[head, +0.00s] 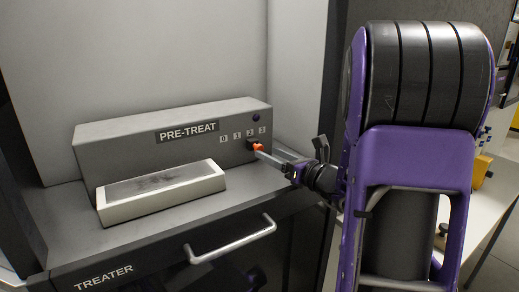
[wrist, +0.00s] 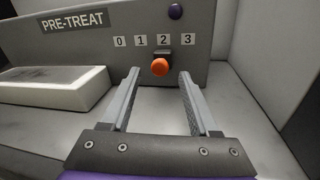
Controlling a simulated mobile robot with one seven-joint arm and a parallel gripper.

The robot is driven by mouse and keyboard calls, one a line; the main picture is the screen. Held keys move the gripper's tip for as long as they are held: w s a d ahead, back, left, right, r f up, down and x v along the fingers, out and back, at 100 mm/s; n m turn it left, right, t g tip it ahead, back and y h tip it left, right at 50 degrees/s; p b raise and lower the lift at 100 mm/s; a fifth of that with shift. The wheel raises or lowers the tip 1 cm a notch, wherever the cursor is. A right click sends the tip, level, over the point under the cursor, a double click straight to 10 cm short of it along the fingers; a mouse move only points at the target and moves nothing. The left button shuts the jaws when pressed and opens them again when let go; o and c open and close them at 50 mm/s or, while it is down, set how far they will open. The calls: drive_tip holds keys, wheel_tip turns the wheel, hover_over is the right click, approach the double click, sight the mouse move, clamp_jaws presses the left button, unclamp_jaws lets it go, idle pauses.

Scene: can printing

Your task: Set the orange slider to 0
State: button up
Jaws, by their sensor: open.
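The orange slider (wrist: 160,68) is a round orange knob on the front of the grey PRE-TREAT box, just below the printed 2 in the wrist view. It also shows in the head view (head: 257,147), partly covered by my gripper's tip. The scale labels 0 (wrist: 120,41), 1, 2 and 3 (wrist: 188,40) run left to right above it. My gripper (wrist: 160,73) is open, with one finger on each side of the knob and visible gaps between. I cannot tell how deep the knob sits between the fingertips.
A white-framed tray (head: 212,186) stands in front of the box, left of my gripper. A purple button (wrist: 175,11) is above the labels. A cabinet wall (wrist: 290,60) rises at the right. A drawer handle (head: 231,241) sits below the counter's edge.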

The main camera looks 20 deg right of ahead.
sight(261, 149)
drive_tip(key=x, duration=0.5)
clamp_jaws()
idle(1.4)
